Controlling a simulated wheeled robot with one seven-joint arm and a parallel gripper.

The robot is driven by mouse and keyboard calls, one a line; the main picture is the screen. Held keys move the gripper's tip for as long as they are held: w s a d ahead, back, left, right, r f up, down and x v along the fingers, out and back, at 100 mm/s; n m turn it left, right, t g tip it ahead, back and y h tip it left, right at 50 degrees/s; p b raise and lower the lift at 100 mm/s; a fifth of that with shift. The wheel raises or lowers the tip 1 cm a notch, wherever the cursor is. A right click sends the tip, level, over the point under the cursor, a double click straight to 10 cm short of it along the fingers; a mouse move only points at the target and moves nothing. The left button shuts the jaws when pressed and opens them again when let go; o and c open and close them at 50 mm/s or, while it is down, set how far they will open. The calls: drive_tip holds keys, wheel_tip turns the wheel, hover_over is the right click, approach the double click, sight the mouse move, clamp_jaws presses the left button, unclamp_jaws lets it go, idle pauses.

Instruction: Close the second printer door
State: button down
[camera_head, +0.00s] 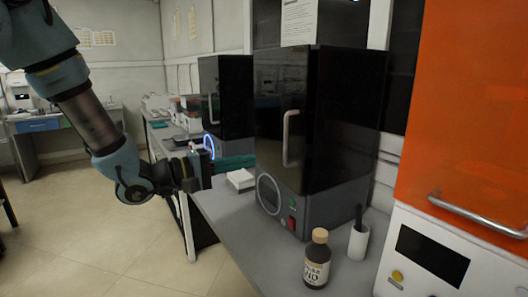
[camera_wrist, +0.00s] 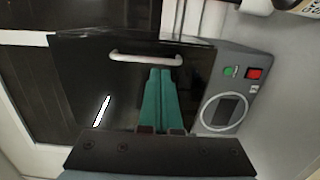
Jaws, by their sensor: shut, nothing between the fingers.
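The near printer (camera_head: 345,120) is a tall black box with a grey base on the bench. Its glossy black door (camera_head: 272,110) has a pale vertical handle (camera_head: 291,138) and looks flush or nearly flush with the body; I cannot tell if a small gap is left. My gripper (camera_head: 252,161) is shut and empty, its teal fingers pointing at the lower part of this door. In the wrist view the fingers (camera_wrist: 160,72) lie in front of the door (camera_wrist: 95,75), tips just below the handle (camera_wrist: 146,59). Contact cannot be told. A farther black printer (camera_head: 237,95) stands behind, with its own handle (camera_head: 211,108).
A brown bottle (camera_head: 317,260) and a white cup (camera_head: 358,242) stand on the bench (camera_head: 255,240) before the near printer. An orange-fronted machine (camera_head: 475,100) stands at the right. Small boxes lie farther along the bench. The floor at the left is clear.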

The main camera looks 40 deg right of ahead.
sight(301, 150)
drive_tip(key=d+p, duration=0.1)
drive_tip(key=d, duration=0.3)
drive_tip(key=s+d, duration=0.1)
drive_tip(key=d, duration=0.3)
drive_tip(key=d+p, duration=0.1)
drive_tip(key=d, duration=0.3)
drive_tip(key=shift+s+d+p, duration=0.25)
drive_tip(key=shift+s+p, duration=0.05)
drive_tip(key=shift+s, duration=0.05)
drive_tip(key=d, duration=0.2)
drive_tip(key=shift+s+d+r+p, duration=0.1)
drive_tip(key=shift+s+d+p, duration=0.2)
drive_tip(key=shift+p, duration=0.05)
drive_tip(key=shift+r, duration=0.1)
drive_tip(key=shift+s, duration=0.1)
